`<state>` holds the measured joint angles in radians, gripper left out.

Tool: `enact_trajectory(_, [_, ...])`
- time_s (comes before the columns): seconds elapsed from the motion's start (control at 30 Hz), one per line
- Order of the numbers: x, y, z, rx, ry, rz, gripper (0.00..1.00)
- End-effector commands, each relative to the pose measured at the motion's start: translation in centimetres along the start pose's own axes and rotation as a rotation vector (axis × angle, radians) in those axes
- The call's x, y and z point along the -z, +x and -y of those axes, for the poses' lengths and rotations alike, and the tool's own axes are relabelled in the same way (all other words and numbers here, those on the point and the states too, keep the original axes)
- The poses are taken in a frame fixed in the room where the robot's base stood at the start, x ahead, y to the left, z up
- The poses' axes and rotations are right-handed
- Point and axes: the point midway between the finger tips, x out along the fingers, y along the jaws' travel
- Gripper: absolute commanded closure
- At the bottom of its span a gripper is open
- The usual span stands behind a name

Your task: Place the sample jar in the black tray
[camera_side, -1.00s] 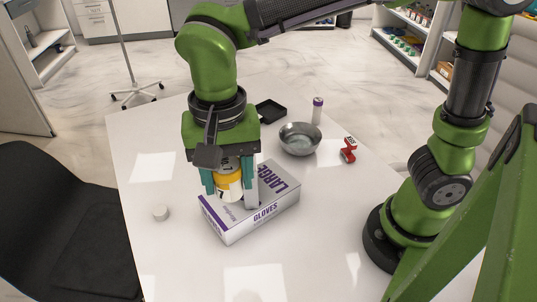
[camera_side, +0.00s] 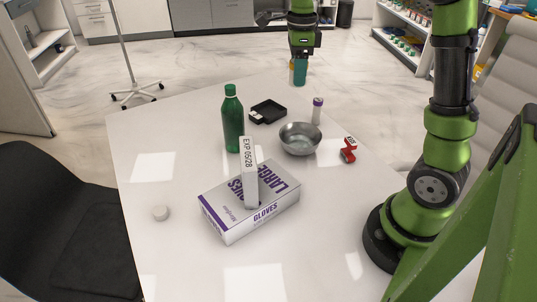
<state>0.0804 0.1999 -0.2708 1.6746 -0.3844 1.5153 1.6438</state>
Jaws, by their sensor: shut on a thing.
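The black tray (camera_side: 268,113) lies flat and empty toward the far end of the white table. My gripper (camera_side: 298,76) is beyond the tray and slightly to its right, over the table's far edge in the picture. Its teal fingers are shut on the sample jar (camera_side: 291,66). Only a narrow yellow-orange strip of the jar shows; the rest is hidden by the fingers. The jar is apart from the tray. I cannot tell its height above the table.
A green bottle (camera_side: 232,125) stands left of the tray. A metal bowl (camera_side: 300,139), a purple-capped tube (camera_side: 317,112) and a red item (camera_side: 348,151) are to the right.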

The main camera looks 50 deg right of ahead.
Motion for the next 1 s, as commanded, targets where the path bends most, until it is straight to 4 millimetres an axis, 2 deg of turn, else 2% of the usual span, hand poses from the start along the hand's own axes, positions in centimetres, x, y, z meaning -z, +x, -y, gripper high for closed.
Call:
enact_trajectory(0.1, [1.6,0.1,1.2,0.001,0.08,-0.002,0.82])
enact_trajectory(0.27, [1.4,3.2,0.9,-0.002,0.068,-0.004,0.82])
enact_trajectory(0.6, [1.4,10.9,0.9,-0.002,0.065,-0.004,0.82])
enact_trajectory(0.73, [1.2,12.8,1.1,0.0,0.065,-0.003,0.82])
enact_trajectory(0.87, [0.4,13.5,2.6,0.002,0.066,-0.002,0.82])
enact_trajectory(1.0, [-1.3,13.8,5.5,0.003,0.064,-0.002,0.82])
